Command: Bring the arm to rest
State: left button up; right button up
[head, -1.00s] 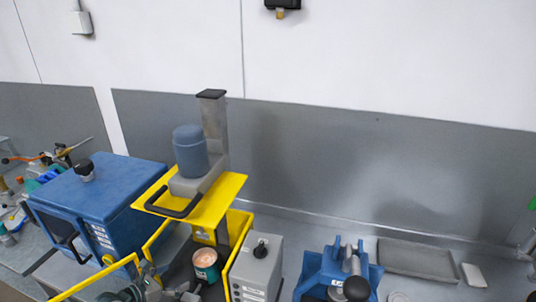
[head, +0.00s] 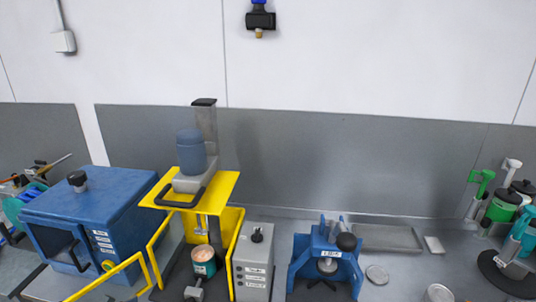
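Neither of my grippers can be made out in the head view. A yellow-framed agitator (head: 225,185) stands left of centre, with a blue-grey motor (head: 191,152) on its yellow top plate and a black handle in front. An open can with a green label (head: 204,262) and pinkish contents stands inside the frame, under the plate. A yellow gate bar (head: 108,277) reaches out to the lower left. A grey control box (head: 253,265) with a black knob stands to the right of the frame.
A blue cabinet (head: 95,215) stands left of the agitator. A blue press (head: 327,262) with a black ball knob stands right of centre. A grey tray (head: 388,238) and round lids (head: 377,275) lie beyond it. Green tools and containers (head: 503,207) crowd the far right.

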pick_arm(q)
jog(key=d+r+n+t, duration=0.2)
jog(key=d+n+t, duration=0.25)
jog(key=n, duration=0.35)
jog(key=s+a+f+n+g+y, duration=0.2)
jog(key=s+f+n+y, duration=0.4)
jog(key=n, duration=0.6)
jog(key=s+a+f+n+g+y, duration=0.3)
jog(key=f+n+y, duration=0.35)
jog(key=n, duration=0.65)
jog(key=s+d+f+n+g+h, duration=0.3)
jog(key=s+d+f+g, duration=0.25)
jog(key=s+d, duration=0.3)
jog(key=s+d+f+n+g+h, duration=0.2)
jog(key=s+d+f+g+h, duration=0.2)
jog(key=s+d+f, duration=0.5)
notch_tip(320, 180, down, 25)
jog(key=s+d+g, duration=0.1)
jog(key=s+a+f+g, duration=0.1)
jog(key=s+a+f, duration=0.2)
jog(key=s+f, duration=1.1)
jog(key=s+y, duration=0.1)
jog(key=s, duration=0.2)
jog(key=shift+s+f, duration=0.15)
jog(key=shift+f, duration=0.15)
pick_arm(e)
jog(key=shift+d, duration=0.7)
